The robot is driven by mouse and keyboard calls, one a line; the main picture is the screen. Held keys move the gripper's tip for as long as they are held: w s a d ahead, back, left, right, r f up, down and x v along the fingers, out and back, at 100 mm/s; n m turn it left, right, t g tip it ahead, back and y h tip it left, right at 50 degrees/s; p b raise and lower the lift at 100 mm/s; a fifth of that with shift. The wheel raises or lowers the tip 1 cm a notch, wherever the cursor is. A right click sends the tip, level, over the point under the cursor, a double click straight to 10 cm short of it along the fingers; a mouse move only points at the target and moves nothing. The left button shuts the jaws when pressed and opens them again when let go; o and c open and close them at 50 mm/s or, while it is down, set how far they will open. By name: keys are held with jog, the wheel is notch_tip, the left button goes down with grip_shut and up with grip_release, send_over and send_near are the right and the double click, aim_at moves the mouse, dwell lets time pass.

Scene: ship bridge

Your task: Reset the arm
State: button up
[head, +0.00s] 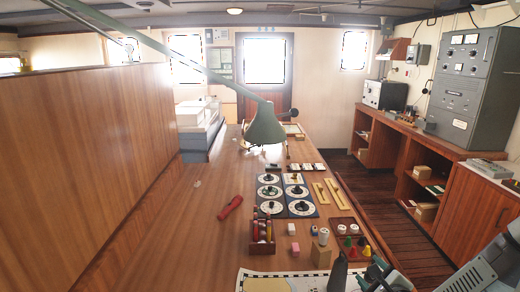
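My arm enters at the lower right of the head view, and my gripper (378,277) is low over the near right part of the wooden console. Its fingertips are small and partly cut off by the bottom edge, so I cannot tell whether it is open or shut, or whether it holds anything. A dark tapered shape (338,273) stands just left of it; I cannot tell whether they touch.
A tray of coloured pieces (350,247), a rack of discs (262,240), dial panels (300,193) and a red handle (231,207) occupy the console. A green lamp (265,127) hangs over it. The left side is mostly clear.

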jog(key=w+a+r+n+g+h, duration=0.1)
jog(key=w+a+r+n+g, duration=0.1)
jog(key=a+r+n, duration=0.55)
jog(key=w+a+r+n+g+h, duration=0.1)
jog(key=w+a+r+n+g, duration=0.1)
jog(key=r+n, duration=1)
jog(key=s+a+r+n+y, duration=0.2)
jog(key=s+a+r, duration=0.35)
jog(key=r, duration=0.35)
jog(key=s+a+r+n+y, duration=0.1)
jog(key=s+a+r+n, duration=0.1)
jog(key=s+a+r, duration=0.4)
jog(key=s+d+f+n+g, duration=0.1)
jog(key=s+n+g, duration=0.2)
jog(key=s, duration=1)
jog(key=shift+s+d+f+g+h, duration=0.2)
jog(key=shift+d+f+g+h, duration=0.05)
jog(key=shift+g+h, duration=0.05)
